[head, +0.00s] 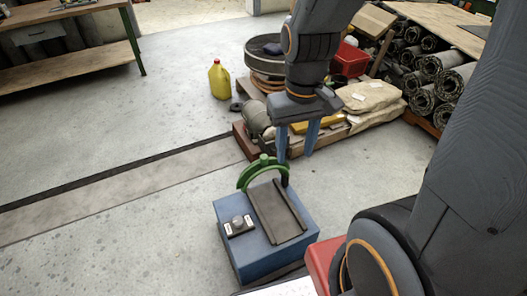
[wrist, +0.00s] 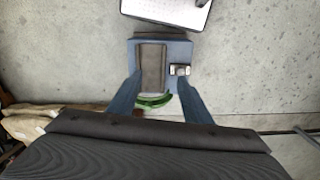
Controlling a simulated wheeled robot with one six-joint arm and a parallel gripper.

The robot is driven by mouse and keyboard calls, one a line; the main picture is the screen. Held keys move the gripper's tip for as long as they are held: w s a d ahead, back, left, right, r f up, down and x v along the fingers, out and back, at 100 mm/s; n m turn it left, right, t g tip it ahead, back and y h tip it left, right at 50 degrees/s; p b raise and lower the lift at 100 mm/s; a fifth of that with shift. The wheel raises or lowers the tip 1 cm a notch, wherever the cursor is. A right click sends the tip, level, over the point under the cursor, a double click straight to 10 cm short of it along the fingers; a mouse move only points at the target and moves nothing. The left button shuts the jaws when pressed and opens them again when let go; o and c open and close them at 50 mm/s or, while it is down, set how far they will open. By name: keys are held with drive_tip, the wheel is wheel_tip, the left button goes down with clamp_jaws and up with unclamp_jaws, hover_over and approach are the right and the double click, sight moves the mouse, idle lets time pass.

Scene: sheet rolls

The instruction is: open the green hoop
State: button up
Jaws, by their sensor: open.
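The green hoop (head: 263,163) stands as an arch with a small knob on top, at the far edge of a blue box (head: 243,259). It also shows in the wrist view (wrist: 153,101) as a green arc by the box's near edge. My gripper (head: 296,152) points down with its two blue fingers apart and empty. In the head view it appears above and right of the hoop. In the wrist view the fingers (wrist: 160,82) lie on either side of the hoop, and I see no contact. The hoop's lower right end is partly hidden in the head view.
The box top carries a dark channelled plate (head: 276,211) and a small control block (head: 239,226). A yellow jug (head: 219,80) stands on the floor behind. A pallet with sacks (head: 369,96) and stacked rolls (head: 441,85) are at right.

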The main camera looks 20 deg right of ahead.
drive_tip(key=w+f+n+b, duration=0.55)
drive_tip(key=w+f, duration=0.45)
drive_tip(key=w, duration=0.4)
drive_tip(key=n+b, duration=0.5)
drive_tip(key=b, duration=0.1)
hover_over(265, 156)
drive_tip(key=shift+m, duration=0.25)
drive_tip(key=f, duration=1.4)
drive_tip(key=shift+s+a, duration=0.1)
drive_tip(key=shift+s, duration=0.25)
drive_tip(key=shift+w+f, duration=0.25)
drive_tip(key=shift+f, duration=0.45)
drive_tip(key=shift+f+b, duration=0.3)
drive_tip(key=shift+f, duration=3.15)
clamp_jaws()
